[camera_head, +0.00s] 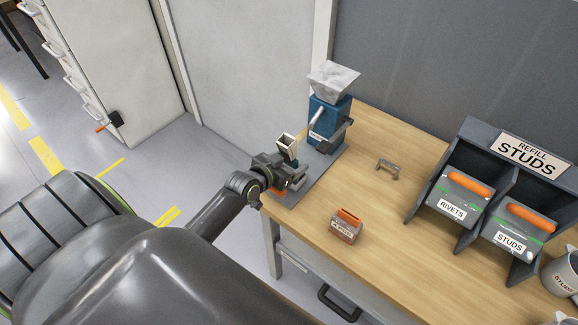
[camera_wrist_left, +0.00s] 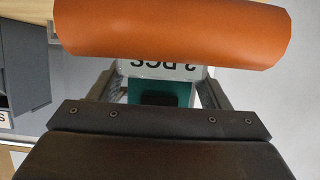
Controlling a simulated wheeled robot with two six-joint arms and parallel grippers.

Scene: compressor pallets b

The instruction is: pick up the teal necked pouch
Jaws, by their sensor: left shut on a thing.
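My left gripper (camera_head: 291,179) is at the near left end of the workbench, over a grey plate. In the left wrist view its two fingers (camera_wrist_left: 161,92) flank the teal pouch (camera_wrist_left: 186,91), and they are shut on it. A white label (camera_wrist_left: 160,70) reading "2 PCS" upside down shows beside the teal, with a dark patch on the teal part. In the head view only a small bit of teal shows, and the gripper hides most of the pouch. A pale open-topped piece (camera_head: 287,144) rises just behind the gripper. My right gripper is not in view.
An orange rounded piece (camera_wrist_left: 170,32) crosses the top of the wrist view. A blue machine with a grey hopper (camera_head: 333,81) stands behind. On the bench are a small grey bracket (camera_head: 388,168), an orange-topped box (camera_head: 346,228) and labelled bins (camera_head: 450,208).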

